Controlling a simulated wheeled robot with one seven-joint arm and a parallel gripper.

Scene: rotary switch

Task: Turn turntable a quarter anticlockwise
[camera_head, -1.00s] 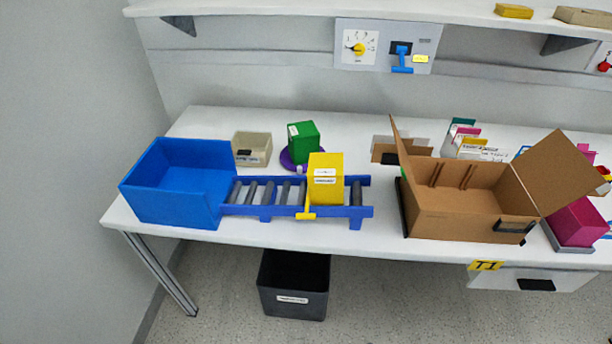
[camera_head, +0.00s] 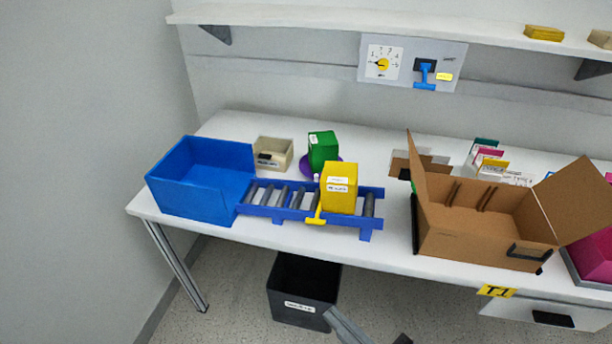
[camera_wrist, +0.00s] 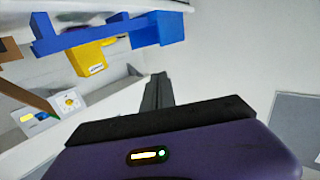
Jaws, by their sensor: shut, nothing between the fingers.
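The turntable is a purple disc (camera_head: 306,167) on the white table, behind the roller conveyor. A green box (camera_head: 323,150) with a white label stands on it and covers most of it. A small light peg shows at the disc's front edge. My gripper (camera_wrist: 158,90) shows in the wrist view as a dark, narrow pair of fingers, shut and empty, well away from the table things. A grey part of my arm shows at the bottom of the head view.
A blue conveyor (camera_head: 283,211) carries a yellow box (camera_head: 339,187) in front of the turntable. A blue bin (camera_head: 200,185) and beige bin (camera_head: 273,154) are to the left. An open cardboard box (camera_head: 480,230) is right. A dial panel (camera_head: 412,63) hangs behind, below the shelf.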

